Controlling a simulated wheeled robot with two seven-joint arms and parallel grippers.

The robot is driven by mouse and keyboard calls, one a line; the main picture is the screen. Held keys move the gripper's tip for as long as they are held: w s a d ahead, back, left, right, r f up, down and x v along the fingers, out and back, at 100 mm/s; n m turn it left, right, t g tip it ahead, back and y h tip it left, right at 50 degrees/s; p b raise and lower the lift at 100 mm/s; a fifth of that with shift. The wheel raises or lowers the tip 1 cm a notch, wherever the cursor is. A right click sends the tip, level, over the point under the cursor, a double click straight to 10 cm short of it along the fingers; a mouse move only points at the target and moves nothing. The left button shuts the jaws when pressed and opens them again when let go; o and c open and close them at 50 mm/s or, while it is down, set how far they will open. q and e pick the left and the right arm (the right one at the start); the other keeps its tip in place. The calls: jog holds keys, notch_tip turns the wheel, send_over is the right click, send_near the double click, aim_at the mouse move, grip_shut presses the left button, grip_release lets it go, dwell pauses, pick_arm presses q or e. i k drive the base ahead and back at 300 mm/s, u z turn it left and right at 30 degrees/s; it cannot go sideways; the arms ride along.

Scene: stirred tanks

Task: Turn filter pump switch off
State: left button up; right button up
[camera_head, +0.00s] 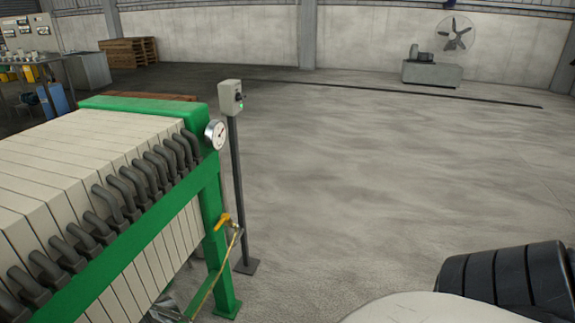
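A small light-grey switch box (230,97) stands on top of a dark post (238,190) beside the far end of the filter press. It has a dark knob and a lit green lamp (240,106) on its right-hand face. The knob's exact position is too small to tell. The filter press (100,165) has a green frame, pale plates and a row of dark curved pipes. Neither of my grippers is in view; a black ribbed part and a pale rounded part at the lower right are probably my own.
Open concrete floor (390,180) lies right of the post. Wooden pallets (128,52) and a workbench are at the back left.

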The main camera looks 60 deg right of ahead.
aim_at(238, 96)
jog(key=z, duration=2.1)
jog(key=i, duration=1.45)
jog(key=u, duration=0.25)
